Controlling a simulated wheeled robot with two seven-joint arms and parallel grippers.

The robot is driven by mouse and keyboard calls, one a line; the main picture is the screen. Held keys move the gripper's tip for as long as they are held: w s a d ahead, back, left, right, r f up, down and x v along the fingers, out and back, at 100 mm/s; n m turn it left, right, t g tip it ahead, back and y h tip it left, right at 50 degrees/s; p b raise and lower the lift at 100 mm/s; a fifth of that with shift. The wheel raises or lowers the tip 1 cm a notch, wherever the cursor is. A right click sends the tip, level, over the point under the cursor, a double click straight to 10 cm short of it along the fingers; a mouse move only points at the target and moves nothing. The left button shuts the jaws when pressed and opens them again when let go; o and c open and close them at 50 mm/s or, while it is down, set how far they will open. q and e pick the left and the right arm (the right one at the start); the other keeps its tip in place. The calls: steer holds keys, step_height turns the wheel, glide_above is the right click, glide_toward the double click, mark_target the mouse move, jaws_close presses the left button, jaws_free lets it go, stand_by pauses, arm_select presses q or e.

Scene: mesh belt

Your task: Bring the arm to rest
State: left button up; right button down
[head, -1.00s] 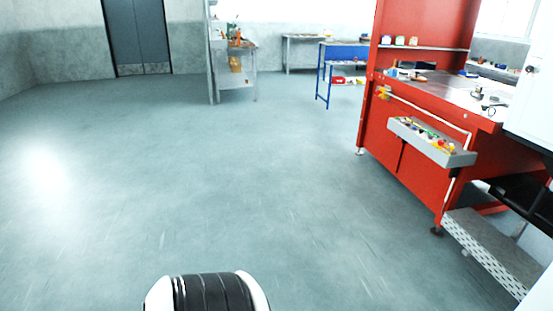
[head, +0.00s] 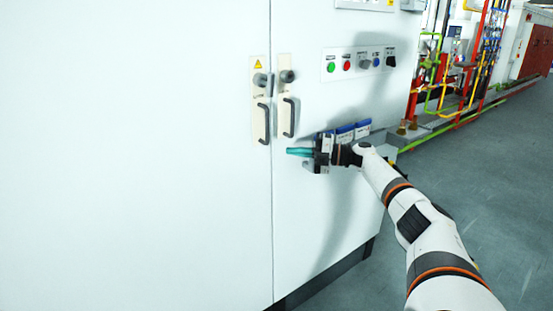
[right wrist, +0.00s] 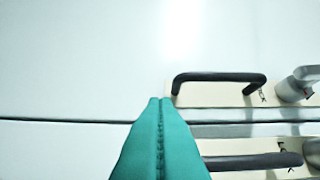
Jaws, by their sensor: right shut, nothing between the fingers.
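My right arm (head: 420,235) reaches in from the lower right in the head view. My right gripper (head: 292,152) is in front of the white cabinet, a little below its black handles. Its teal fingers are shut with nothing between them, and they also show pressed together in the right wrist view (right wrist: 160,140). I cannot tell whether the fingertips touch the cabinet door. My left gripper is not in view.
The white cabinet (head: 130,150) fills the left and middle. Coloured pipes (head: 465,75) stand at the back right. Grey floor (head: 490,180) is clear at right.

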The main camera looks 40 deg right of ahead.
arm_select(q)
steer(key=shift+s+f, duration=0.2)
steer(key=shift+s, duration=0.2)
arm_select(e)
steer(key=shift+s+d+f, duration=0.1)
steer(key=shift+d+f, duration=0.05)
steer(key=shift+d, duration=0.3)
